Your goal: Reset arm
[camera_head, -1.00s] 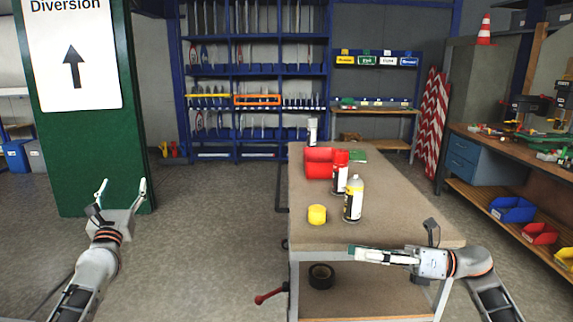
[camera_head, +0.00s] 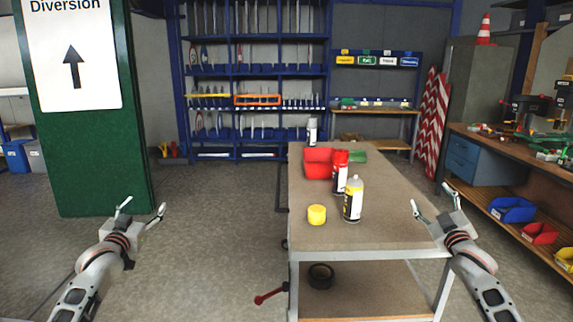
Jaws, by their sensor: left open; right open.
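My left gripper (camera_head: 141,208) is open and empty over the floor at the lower left, in front of the green sign panel. My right gripper (camera_head: 428,196) is open and empty near the right edge of the workbench (camera_head: 390,232). Its fingers point up and away, apart from the items on the bench.
A green sign panel (camera_head: 90,160) stands left. A side bench (camera_head: 520,170) is at right. Floor between is clear.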

